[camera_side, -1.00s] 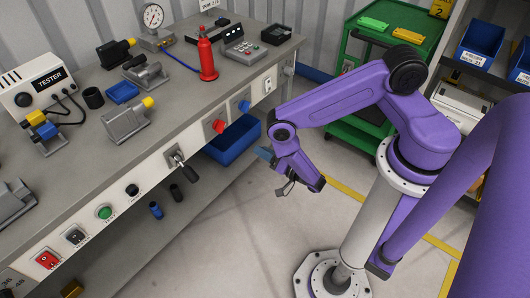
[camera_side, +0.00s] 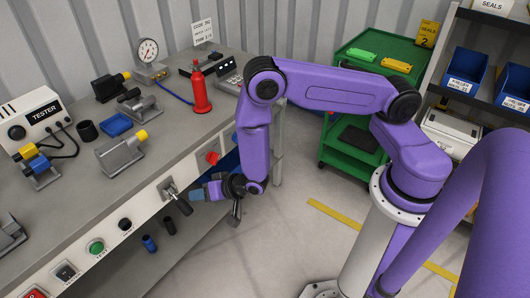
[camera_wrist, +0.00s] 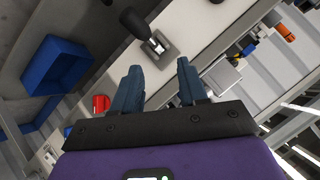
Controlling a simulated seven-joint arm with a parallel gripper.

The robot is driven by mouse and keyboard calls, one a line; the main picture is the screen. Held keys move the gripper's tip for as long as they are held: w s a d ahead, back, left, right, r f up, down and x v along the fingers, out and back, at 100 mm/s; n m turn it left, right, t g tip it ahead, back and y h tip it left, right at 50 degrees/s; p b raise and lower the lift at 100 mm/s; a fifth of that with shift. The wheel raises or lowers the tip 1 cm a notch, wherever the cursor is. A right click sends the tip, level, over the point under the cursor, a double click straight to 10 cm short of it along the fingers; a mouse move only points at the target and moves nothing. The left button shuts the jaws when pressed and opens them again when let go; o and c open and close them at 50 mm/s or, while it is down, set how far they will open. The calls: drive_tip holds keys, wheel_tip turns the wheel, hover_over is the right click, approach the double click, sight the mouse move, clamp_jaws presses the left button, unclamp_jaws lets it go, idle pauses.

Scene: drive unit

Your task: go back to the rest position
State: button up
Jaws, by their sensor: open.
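My gripper (camera_side: 207,190) is at the bench's front edge in the side view, just right of a lever switch (camera_side: 182,205) with a black handle. The side view does not show clearly whether they touch. In the wrist view, my gripper (camera_wrist: 159,70) has its two blue-grey fingers apart with nothing held between them. The lever's black handle (camera_wrist: 136,22) and metal plate show beyond the fingertips there. My forearm hangs down steeply beside the bench, with the elbow raised.
The bench (camera_side: 75,195) carries a tester (camera_side: 40,122), motors and a red extinguisher-shaped bottle (camera_side: 200,88). A red knob (camera_side: 212,158) is on its front panel near my forearm. A blue bin (camera_wrist: 58,65) shows in the wrist view. A green cart (camera_side: 375,50) stands behind; floor in front is open.

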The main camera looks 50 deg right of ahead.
drive_tip(key=s+a+r+n+g+y, duration=0.1)
drive_tip(key=s+a+r+n+g, duration=0.3)
drive_tip(key=s+r+n+g, duration=0.8)
drive_tip(key=s+d+r+n+t+h, duration=0.1)
drive_tip(key=s+d+r+n+h, duration=0.3)
drive_tip(key=s+d+r, duration=1)
drive_tip(key=s+d+n, duration=0.1)
drive_tip(key=s+d, duration=0.1)
drive_tip(key=s, duration=0.1)
drive_tip(key=shift+s+d+r+t, duration=0.3)
drive_tip(key=shift+s+r+t, duration=0.05)
drive_tip(key=shift+s+t, duration=0.05)
